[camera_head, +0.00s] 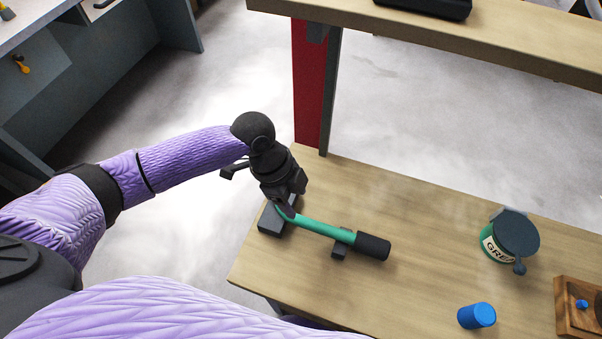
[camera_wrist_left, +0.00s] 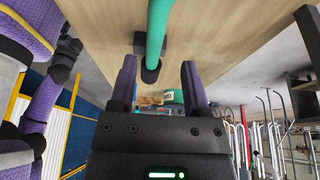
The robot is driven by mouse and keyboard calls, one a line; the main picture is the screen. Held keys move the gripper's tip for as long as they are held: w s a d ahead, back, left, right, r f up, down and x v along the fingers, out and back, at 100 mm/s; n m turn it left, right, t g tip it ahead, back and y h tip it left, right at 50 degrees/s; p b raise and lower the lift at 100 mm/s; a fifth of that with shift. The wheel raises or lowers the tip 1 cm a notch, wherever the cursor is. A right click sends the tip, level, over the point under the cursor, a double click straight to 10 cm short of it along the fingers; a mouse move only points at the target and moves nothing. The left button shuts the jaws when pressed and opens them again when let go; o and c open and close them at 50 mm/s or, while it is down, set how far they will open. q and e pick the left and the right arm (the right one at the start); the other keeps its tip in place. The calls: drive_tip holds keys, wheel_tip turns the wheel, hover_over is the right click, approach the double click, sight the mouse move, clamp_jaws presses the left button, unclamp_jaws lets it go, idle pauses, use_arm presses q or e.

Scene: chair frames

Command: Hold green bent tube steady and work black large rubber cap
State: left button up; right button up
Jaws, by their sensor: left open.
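The green bent tube (camera_head: 325,229) lies near the left edge of the wooden table. The black large rubber cap (camera_head: 373,247) sits on the tube's right end. My left gripper (camera_head: 287,211) is at the tube's left end, pointing down, and hides part of it. In the left wrist view the gripper (camera_wrist_left: 159,62) is open, its two fingers apart. The green tube (camera_wrist_left: 159,25) comes down from the top edge, and its dark end shows between the fingers. I cannot tell whether a finger touches it. My right gripper is not in view.
Dark blocks (camera_head: 272,222) (camera_head: 339,251) lie at the tube's left end and under its middle. A red post (camera_head: 309,82) rises behind the table (camera_head: 420,205).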

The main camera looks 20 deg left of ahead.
sight(307, 221)
use_arm(q)
drive_tip(key=shift+s+d+f+b, duration=0.1)
drive_tip(key=shift+s+f+b, duration=0.1)
drive_tip(key=shift+f+b, duration=0.25)
drive_tip(key=b+x, duration=0.5)
drive_tip(key=x, duration=0.2)
drive_tip(key=shift+b, duration=0.35)
drive_tip(key=shift+r, duration=0.15)
clamp_jaws()
drive_tip(key=shift+p, duration=0.3)
drive_tip(key=shift+d+r, duration=0.1)
drive_tip(key=shift+r+p, duration=0.25)
drive_tip(key=shift+p, duration=0.7)
idle(0.5)
